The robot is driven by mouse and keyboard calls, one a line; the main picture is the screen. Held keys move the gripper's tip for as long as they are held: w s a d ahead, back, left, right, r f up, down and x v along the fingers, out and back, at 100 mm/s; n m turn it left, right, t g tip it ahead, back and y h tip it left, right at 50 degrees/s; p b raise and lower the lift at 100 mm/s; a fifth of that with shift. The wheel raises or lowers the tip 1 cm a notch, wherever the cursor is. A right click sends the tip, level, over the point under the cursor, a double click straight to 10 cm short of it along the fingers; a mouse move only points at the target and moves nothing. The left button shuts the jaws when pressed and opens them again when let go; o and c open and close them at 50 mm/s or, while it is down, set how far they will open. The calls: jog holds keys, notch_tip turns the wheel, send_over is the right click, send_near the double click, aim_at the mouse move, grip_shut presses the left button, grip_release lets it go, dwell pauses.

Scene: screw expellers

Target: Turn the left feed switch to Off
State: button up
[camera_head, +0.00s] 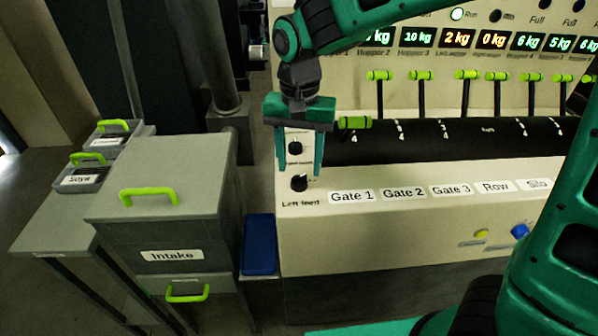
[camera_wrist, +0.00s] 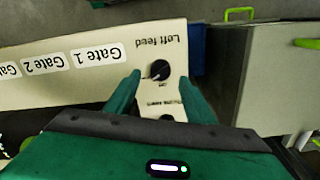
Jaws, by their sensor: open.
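The left feed switch (camera_head: 299,183) is a black round knob on the left end of the cream panel (camera_head: 420,225), above its "Left feed" label. In the wrist view the knob (camera_wrist: 157,70) lies just beyond my fingertips, with a light pointer mark on it. My gripper (camera_head: 300,170) is open and points down, with one green finger on each side of the knob in the head view. In the wrist view my gripper (camera_wrist: 160,78) has its fingertips to the left and right of the knob. I cannot tell whether the fingers touch it.
A second black knob (camera_head: 295,146) sits behind the switch on the same panel. Levers with green handles (camera_head: 466,75) stand farther back at the right. A grey Intake box (camera_head: 165,215) and a blue tray (camera_head: 259,245) stand left of the panel.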

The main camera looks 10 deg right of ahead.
aim_at(300, 176)
jog(key=shift+s+a+f, duration=0.1)
jog(key=shift+f, duration=1.85)
jog(key=shift+c, duration=0.3)
jog(key=c, duration=1)
jog(key=n, duration=1.1)
jog(key=shift+n, duration=0.4)
